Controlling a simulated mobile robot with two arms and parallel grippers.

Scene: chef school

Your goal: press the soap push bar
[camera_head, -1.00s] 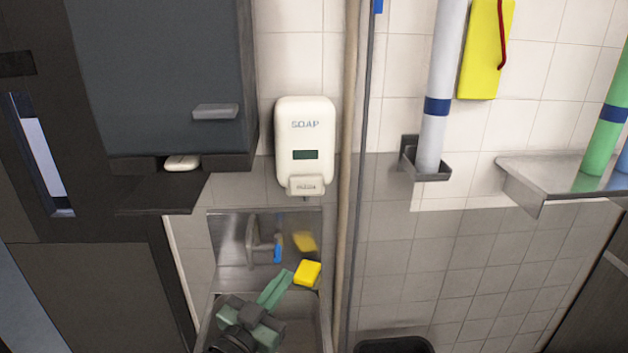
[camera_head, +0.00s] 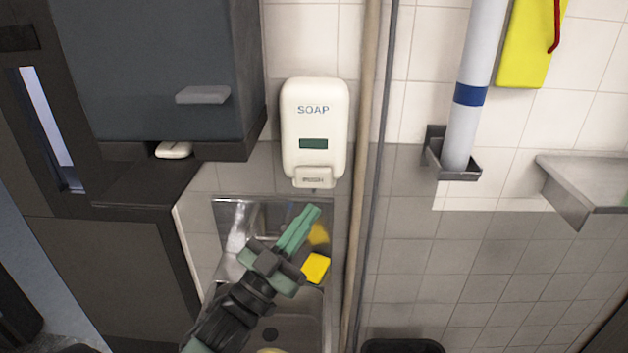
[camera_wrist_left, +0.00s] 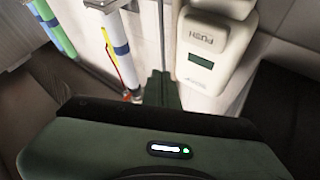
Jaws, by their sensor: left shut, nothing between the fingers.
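The white soap dispenser (camera_head: 314,122) is mounted on the tiled wall above the sink, with a dark green window on its front. Its push bar (camera_head: 314,177) is the small block at its lower end. My left gripper (camera_head: 309,215) is shut and empty, its green fingers pointing up just below the push bar, apart from it in the picture. In the left wrist view the dispenser (camera_wrist_left: 208,45) appears upside down at the upper right, with its push bar (camera_wrist_left: 212,35) facing up. My right gripper is in neither view.
The metal sink (camera_head: 270,318) lies under the dispenser, with a yellow sponge (camera_head: 316,267) at its rim. A grey cabinet (camera_head: 160,70) is close on the left. A wooden pole (camera_head: 361,180) and a grey pole stand just right of the dispenser. A metal shelf (camera_head: 585,185) is at right.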

